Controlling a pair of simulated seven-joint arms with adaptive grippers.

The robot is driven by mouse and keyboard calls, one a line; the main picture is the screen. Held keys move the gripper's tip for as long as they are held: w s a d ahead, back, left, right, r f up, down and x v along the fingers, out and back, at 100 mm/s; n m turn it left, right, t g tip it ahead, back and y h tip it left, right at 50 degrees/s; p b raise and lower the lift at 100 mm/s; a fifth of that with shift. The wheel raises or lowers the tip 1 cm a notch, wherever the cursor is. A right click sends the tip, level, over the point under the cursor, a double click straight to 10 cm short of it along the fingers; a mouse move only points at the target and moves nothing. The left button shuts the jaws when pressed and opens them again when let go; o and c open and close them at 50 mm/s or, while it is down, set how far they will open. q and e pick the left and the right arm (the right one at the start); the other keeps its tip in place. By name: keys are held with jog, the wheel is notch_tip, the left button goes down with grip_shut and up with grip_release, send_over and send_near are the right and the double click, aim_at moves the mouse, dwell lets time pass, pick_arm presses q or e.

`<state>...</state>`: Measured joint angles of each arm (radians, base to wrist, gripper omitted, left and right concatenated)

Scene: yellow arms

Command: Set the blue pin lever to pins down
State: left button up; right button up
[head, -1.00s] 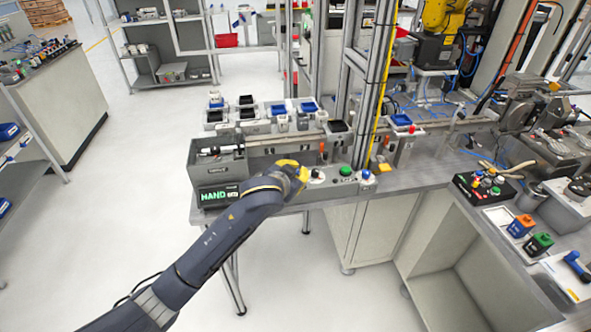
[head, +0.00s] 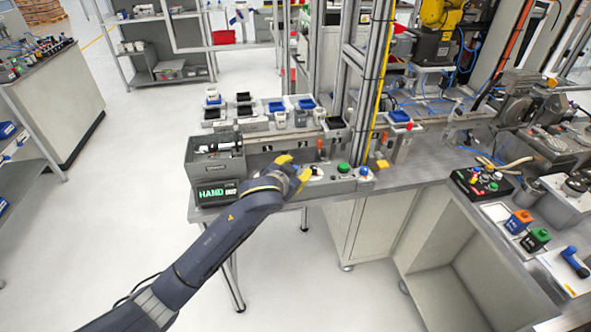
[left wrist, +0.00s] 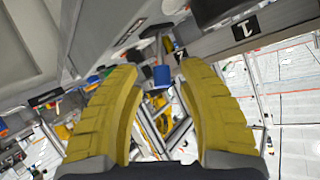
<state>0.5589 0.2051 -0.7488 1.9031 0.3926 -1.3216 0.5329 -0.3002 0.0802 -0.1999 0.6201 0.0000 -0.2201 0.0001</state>
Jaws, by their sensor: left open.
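My right gripper is not in view.
A grey bin (head: 205,172) with parts stands above the HAND display (head: 215,194), left of my gripper. A green button (head: 343,168) and a blue knob (head: 365,173) sit to its right. An orange handle (head: 319,143) stands behind. Metal posts rise beyond.

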pick_arm(q)
jog(key=shift+s+a, duration=0.1)
jog(key=v, duration=1.1)
jog(key=shift+s+r, duration=0.2)
jog(key=shift+s, duration=0.15)
